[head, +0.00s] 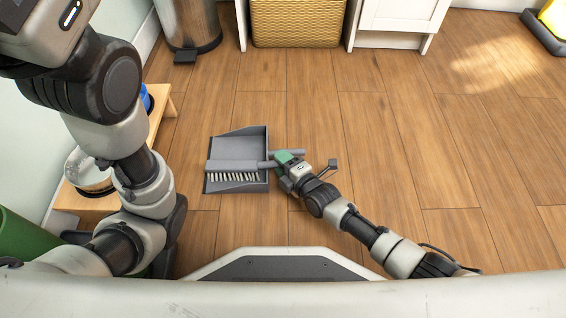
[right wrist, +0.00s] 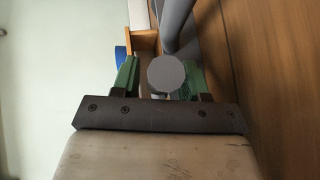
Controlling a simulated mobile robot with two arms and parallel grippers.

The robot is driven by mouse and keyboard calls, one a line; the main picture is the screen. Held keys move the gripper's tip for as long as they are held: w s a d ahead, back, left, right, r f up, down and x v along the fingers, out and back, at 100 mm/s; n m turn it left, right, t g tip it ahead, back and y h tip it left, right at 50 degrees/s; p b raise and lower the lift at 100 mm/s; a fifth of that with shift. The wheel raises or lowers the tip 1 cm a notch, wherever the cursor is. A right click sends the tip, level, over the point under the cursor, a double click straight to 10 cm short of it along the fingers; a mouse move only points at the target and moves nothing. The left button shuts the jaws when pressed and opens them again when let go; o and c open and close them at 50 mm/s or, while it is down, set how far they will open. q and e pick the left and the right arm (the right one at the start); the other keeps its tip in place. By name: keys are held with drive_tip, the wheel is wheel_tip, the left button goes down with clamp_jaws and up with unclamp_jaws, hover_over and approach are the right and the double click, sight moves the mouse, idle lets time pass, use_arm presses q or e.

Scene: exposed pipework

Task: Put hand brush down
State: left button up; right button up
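A grey hand brush (head: 232,166) with pale bristles lies across or just above a grey dustpan (head: 250,139) on the wooden floor; I cannot tell whether they touch. The brush handle points right. My right gripper (head: 280,160) is at the handle's end. In the right wrist view its green fingers (right wrist: 160,75) stand on both sides of the round handle end of the brush (right wrist: 166,75). A gap shows on the left side, so the gripper looks open around it. My left arm fills the left of the head view; its gripper is out of view.
The dustpan's handle (head: 296,152) passes close by my right gripper. A low wooden bench (head: 160,108) stands at the left by the wall. A bin (head: 190,22), a woven basket (head: 298,22) and a white cabinet (head: 400,15) line the back.

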drive_tip(key=shift+r, duration=0.2)
drive_tip(key=shift+s+d+r+p, duration=0.15)
drive_tip(key=shift+s+d+p, duration=0.15)
drive_tip(key=shift+p, duration=0.25)
drive_tip(key=p+v, duration=0.6)
drive_tip(key=v, duration=0.4)
drive_tip(key=shift+s+d+p, duration=0.15)
drive_tip(key=shift+s+p, duration=0.05)
drive_tip(key=shift+p, duration=0.15)
drive_tip(key=shift+s+d, duration=0.2)
drive_tip(key=shift+s, duration=0.05)
